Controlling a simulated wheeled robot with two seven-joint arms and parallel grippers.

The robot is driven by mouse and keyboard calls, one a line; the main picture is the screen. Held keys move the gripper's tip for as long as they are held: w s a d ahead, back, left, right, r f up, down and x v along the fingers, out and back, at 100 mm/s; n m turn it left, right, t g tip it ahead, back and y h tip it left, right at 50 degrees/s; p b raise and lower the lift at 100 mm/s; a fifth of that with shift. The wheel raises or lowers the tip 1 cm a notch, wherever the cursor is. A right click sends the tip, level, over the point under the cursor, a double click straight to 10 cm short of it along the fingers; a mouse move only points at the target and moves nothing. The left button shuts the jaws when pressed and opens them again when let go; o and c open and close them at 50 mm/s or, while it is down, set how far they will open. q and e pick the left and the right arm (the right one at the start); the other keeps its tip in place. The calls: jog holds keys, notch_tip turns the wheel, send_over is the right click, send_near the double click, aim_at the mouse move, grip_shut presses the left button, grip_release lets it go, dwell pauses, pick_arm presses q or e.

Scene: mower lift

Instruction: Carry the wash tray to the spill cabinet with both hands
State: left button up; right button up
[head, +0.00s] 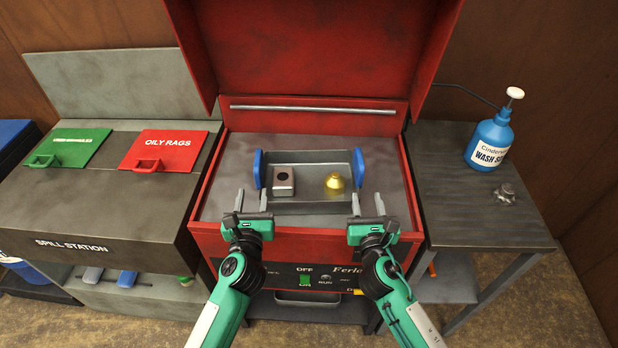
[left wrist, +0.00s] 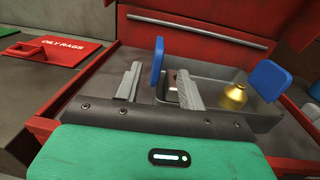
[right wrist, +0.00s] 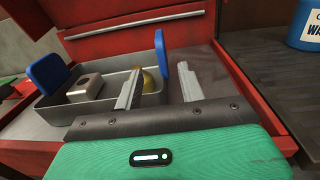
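The wash tray (head: 310,208) is a grey open tray with an upright blue handle plate at each end, the left one (head: 259,169) and the right one (head: 358,168). It sits inside the red washer's basin. A grey metal block with a dark hole (head: 284,180) and a brass part (head: 334,182) lie in it. My left gripper (head: 251,199) is open and empty, in front of the tray's left end. My right gripper (head: 367,203) is open and empty, in front of its right end. The spill cabinet (head: 75,243), marked SPILL STATION, stands at the left.
The red washer's lid (head: 315,45) stands raised behind the tray. The cabinet top carries a green flap (head: 68,147) and a red OILY RAGS flap (head: 163,150). A blue wash bottle (head: 489,142) and a dark knobbed part (head: 505,196) stand on the right side table (head: 465,215).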

aim_at(257, 157)
pick_arm(q)
jog(key=w, duration=1.3)
jog(key=shift+w+a, duration=0.2)
jog(key=shift+w, duration=0.2)
pick_arm(e)
jog(key=w, duration=1.3)
jog(key=shift+w+a, duration=0.2)
jog(key=shift+w, duration=0.2)
pick_arm(q)
grip_shut()
pick_arm(e)
grip_shut()
